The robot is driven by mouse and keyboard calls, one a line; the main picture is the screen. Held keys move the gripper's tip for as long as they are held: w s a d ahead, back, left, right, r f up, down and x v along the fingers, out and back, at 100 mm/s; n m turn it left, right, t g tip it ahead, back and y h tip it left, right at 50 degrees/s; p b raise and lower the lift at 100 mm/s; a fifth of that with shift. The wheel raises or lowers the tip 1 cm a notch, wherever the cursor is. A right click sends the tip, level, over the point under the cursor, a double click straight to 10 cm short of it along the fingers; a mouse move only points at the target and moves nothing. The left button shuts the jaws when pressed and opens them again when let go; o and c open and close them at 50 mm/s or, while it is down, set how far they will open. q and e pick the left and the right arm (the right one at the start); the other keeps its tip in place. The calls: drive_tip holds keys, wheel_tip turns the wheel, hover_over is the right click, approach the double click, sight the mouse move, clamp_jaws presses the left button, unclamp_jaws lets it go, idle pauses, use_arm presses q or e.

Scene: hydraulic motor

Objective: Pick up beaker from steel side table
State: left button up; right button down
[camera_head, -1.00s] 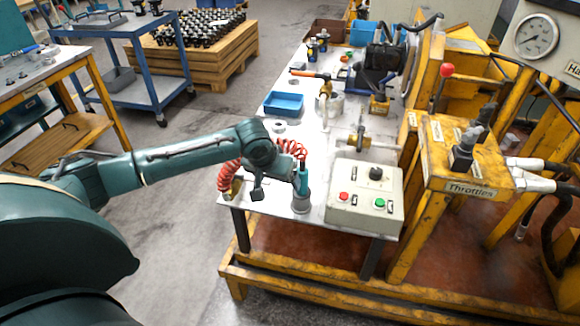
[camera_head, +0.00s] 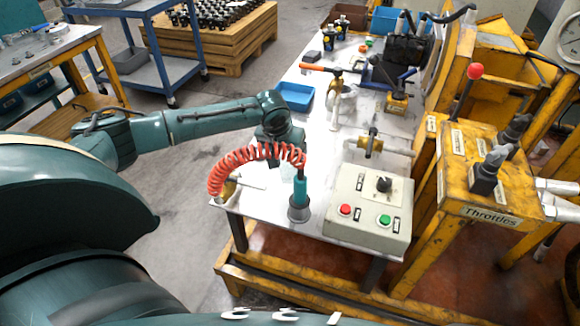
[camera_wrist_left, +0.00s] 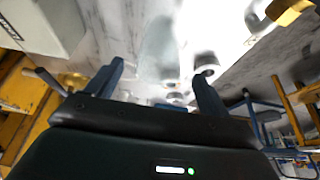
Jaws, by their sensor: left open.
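The steel side table (camera_head: 262,190) has a pale, shiny top. A pale, glassy shape (camera_head: 343,106) stands near its middle and may be the beaker, but it is too small and washed out to be sure. My left gripper (camera_head: 284,158) is over the table's left part, left of that shape, with its fingers mostly hidden in the head view. In the left wrist view its two dark fingers (camera_wrist_left: 157,80) are apart with nothing clear between them. Small pale round items lie beyond the fingers, blurred. My right gripper is not in view.
A teal-handled tool (camera_head: 300,195) with a red coiled hose stands at the table's front edge. Beside it is a control box (camera_head: 368,212) with red and green buttons. A blue tray (camera_head: 295,96) and a brass fitting (camera_head: 371,143) lie farther back. A yellow throttle stand (camera_head: 485,190) is right.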

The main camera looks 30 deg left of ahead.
use_arm(q)
drive_tip(key=b+x, duration=0.1)
drive_tip(key=x, duration=0.7)
drive_tip(key=shift+w+d, duration=0.1)
drive_tip(key=shift+w, duration=0.05)
drive_tip(key=shift+r, duration=0.1)
drive_tip(key=c, duration=1.1)
